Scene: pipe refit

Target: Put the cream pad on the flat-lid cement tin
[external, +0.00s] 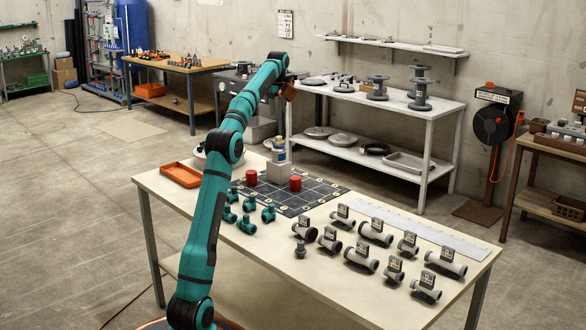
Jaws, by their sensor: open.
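My gripper (289,92) is raised high at the end of the arm, above and behind the work table, well apart from the things on it. It is small here and its fingers face downward; nothing shows held in it. A small tin with a pale and blue label (278,153) stands on a pale grey block at the back of the dark grid mat. Its lid shape is too small to tell. Two red cylinders (251,177) (295,183) stand on the mat. I cannot make out the cream pad with certainty.
An orange tray (181,175) lies at the table's back left. Several teal pipe fittings (247,225) stand left of centre. Several grey fittings with printed tags (375,233) fill the right half, before a pale ruler strip (425,234). The table's front left is bare. A shelf unit (380,100) stands behind.

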